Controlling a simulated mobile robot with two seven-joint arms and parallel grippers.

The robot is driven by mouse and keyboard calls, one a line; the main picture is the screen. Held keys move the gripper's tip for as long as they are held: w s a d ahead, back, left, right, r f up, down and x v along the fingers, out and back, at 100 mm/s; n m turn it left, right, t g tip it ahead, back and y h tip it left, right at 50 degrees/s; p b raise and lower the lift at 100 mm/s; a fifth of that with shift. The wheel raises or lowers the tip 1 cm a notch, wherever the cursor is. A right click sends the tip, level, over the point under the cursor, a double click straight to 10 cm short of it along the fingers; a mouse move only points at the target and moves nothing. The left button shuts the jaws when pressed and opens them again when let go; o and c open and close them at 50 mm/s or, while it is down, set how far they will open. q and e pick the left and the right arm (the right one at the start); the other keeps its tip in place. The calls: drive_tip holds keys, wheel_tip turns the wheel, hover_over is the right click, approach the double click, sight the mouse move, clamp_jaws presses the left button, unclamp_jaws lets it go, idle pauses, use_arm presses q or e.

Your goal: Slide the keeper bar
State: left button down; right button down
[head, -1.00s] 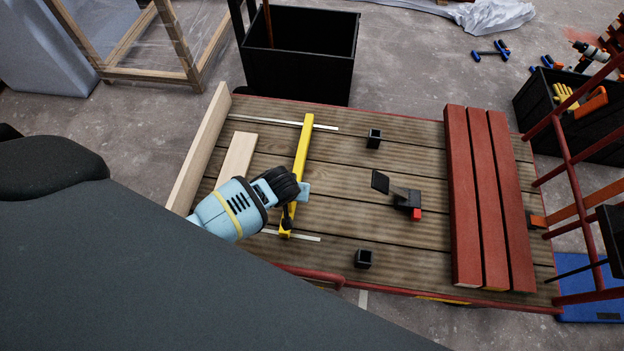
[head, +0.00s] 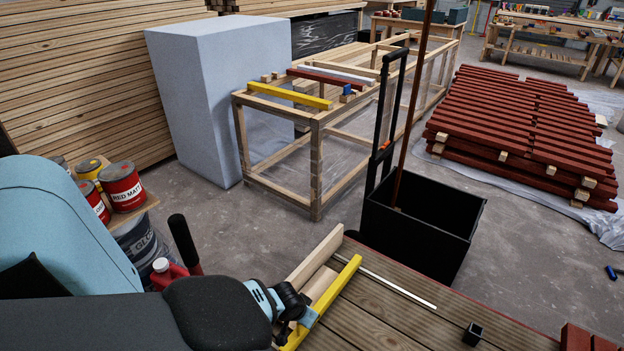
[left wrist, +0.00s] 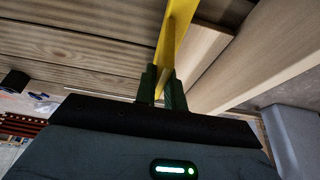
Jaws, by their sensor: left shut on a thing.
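The keeper bar, taken as the yellow bar (head: 346,273), lies across the plank deck (head: 390,312) of the cart at the bottom of the head view. It is close beside the pale wooden boards (head: 318,288). My left gripper (head: 305,318) is shut on it toward its near part. In the left wrist view the two dark fingers (left wrist: 162,88) close around the yellow bar (left wrist: 177,30), with pale wood to the right. My arm hides the bar's near end. My right gripper is not in view.
A pale strip (head: 402,288) runs along the deck, and a small black socket (head: 473,334) stands on it. A black bin (head: 420,238) stands behind the cart. A wooden frame (head: 316,155) and paint tins (head: 122,186) are farther back. Grey floor lies between.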

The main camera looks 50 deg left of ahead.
use_arm(q)
drive_tip(key=shift+s+a, duration=0.1)
drive_tip(key=c, duration=1.5)
unclamp_jaws()
drive_tip(key=p+v, duration=0.3)
drive_tip(key=v, duration=0.3)
drive_tip(key=shift+r+p, duration=0.25)
drive_tip(key=shift+p, duration=0.05)
drive_tip(key=shift+s+r, duration=0.3)
drive_tip(key=shift+r, duration=0.3)
drive_tip(key=shift+d+f, duration=0.1)
drive_tip(key=shift+d, duration=0.15)
